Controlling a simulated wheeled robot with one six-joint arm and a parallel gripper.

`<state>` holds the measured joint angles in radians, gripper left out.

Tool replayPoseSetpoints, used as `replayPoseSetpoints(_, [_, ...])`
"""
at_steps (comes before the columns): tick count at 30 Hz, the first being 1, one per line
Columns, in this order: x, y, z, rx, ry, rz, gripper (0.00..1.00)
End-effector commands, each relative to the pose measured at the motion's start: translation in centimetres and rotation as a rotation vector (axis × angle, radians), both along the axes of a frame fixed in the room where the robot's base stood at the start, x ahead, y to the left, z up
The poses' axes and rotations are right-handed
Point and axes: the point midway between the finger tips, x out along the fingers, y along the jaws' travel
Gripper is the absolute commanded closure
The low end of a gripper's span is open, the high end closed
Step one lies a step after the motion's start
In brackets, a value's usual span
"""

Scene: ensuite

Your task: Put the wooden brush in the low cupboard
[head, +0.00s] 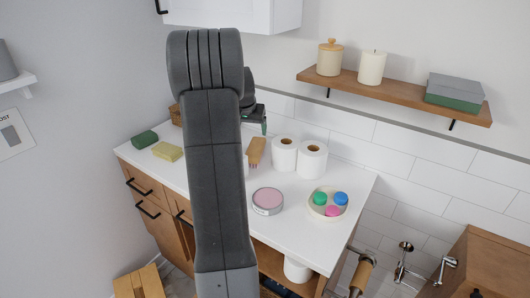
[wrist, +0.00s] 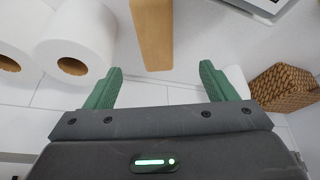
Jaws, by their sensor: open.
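The wooden brush (head: 257,150) lies on the white counter, left of two toilet rolls, with pale bristles showing at its near end. In the wrist view its wooden body (wrist: 153,35) lies ahead, lined up with the gap between the fingertips. My gripper (head: 262,125) is just behind the brush in the head view, partly hidden by my arm. In the wrist view my gripper (wrist: 161,70) has its green fingers apart with nothing held. Wooden cupboard fronts (head: 155,220) with black handles are under the counter's left side; they look shut, partly hidden by my arm.
On the counter (head: 300,225) are toilet rolls (head: 312,158), a pink-topped tin (head: 267,200), a bowl of coloured items (head: 329,203), a yellow sponge (head: 167,151) and a green item (head: 144,139). A wicker basket (wrist: 284,88) is near my gripper. A shelf (head: 395,92) hangs above right.

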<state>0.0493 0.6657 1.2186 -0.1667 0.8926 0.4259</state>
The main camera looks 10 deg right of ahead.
Motion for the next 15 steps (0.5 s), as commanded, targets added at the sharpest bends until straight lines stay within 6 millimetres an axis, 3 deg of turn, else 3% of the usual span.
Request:
replayPoseSetpoints(7, [1.6, -0.9, -4.6, 0.001, 0.004, -0.003, 0.22])
replayPoseSetpoints(15, [2.6, -1.3, -7.0, -0.001, 0.000, -0.003, 0.22])
